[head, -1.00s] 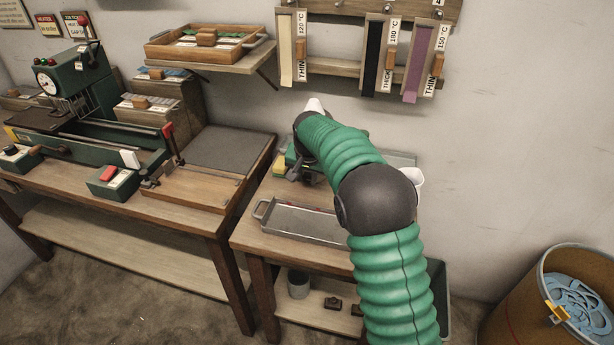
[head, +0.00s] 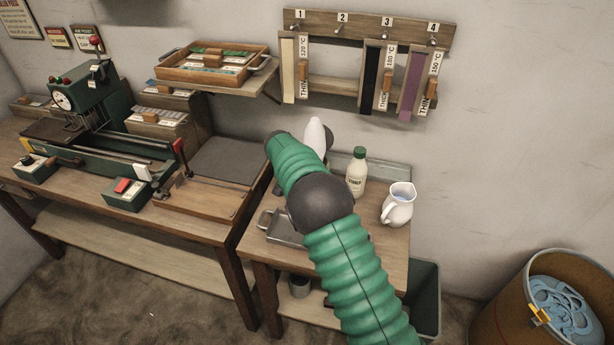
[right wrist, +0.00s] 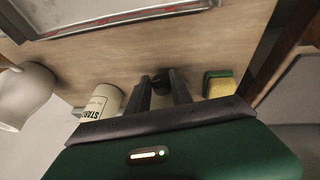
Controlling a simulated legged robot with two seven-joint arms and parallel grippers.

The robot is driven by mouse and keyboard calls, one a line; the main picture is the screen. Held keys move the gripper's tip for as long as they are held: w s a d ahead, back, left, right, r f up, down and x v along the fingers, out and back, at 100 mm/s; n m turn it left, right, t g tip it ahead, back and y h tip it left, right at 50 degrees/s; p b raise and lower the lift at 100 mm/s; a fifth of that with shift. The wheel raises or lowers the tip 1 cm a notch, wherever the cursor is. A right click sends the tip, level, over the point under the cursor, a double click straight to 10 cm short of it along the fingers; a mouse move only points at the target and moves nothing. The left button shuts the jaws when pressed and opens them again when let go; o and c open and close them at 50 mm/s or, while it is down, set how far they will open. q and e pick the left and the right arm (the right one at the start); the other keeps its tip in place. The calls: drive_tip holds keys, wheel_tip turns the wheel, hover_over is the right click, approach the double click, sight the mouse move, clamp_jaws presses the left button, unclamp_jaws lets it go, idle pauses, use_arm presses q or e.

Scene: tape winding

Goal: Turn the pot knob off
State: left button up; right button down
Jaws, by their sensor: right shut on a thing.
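In the right wrist view my right gripper (right wrist: 160,82) has its two dark fingers closed around a small dark round knob-like thing (right wrist: 162,84) near the wooden tabletop. Its full shape is hidden, and I cannot tell whether it is the pot knob or which way it is turned. In the head view my green right arm covers the gripper and the spot where it works. A white rounded object (head: 315,136) shows just beyond the wrist; I cannot tell what it is. No pot shows clearly. My left gripper is not in view.
A starch bottle (head: 356,172) and a white jug (head: 398,205) stand to the right of my arm. A metal tray (head: 285,232) lies partly under it. A green-yellow sponge (right wrist: 219,84) is beside the fingers. The green machine (head: 88,95) stands on the left bench.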

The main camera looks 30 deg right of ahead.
drive_tip(key=shift+w+r+g+h+p, duration=0.3)
drive_tip(key=shift+r+g+h+p, duration=0.15)
drive_tip(key=shift+p, duration=0.45)
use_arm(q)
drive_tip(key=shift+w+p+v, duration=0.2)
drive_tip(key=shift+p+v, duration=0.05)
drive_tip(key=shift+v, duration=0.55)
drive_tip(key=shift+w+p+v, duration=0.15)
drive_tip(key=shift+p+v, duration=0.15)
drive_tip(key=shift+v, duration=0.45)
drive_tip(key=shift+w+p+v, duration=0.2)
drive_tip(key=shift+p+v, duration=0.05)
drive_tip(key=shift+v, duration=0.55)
use_arm(e)
drive_tip(key=shift+w+a+f+n+g+h, duration=0.1)
drive_tip(key=shift+f+n+g+h, duration=0.3)
drive_tip(key=shift+g+h, duration=0.2)
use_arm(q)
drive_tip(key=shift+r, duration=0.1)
use_arm(e)
drive_tip(key=c, duration=1.5)
unclamp_jaws()
drive_tip(key=o, duration=0.4)
drive_tip(key=shift+w+f, duration=0.1)
drive_tip(key=shift+f, duration=0.15)
drive_tip(key=shift+c, duration=0.2)
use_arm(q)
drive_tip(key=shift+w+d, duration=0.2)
use_arm(e)
drive_tip(key=shift+r, duration=0.1)
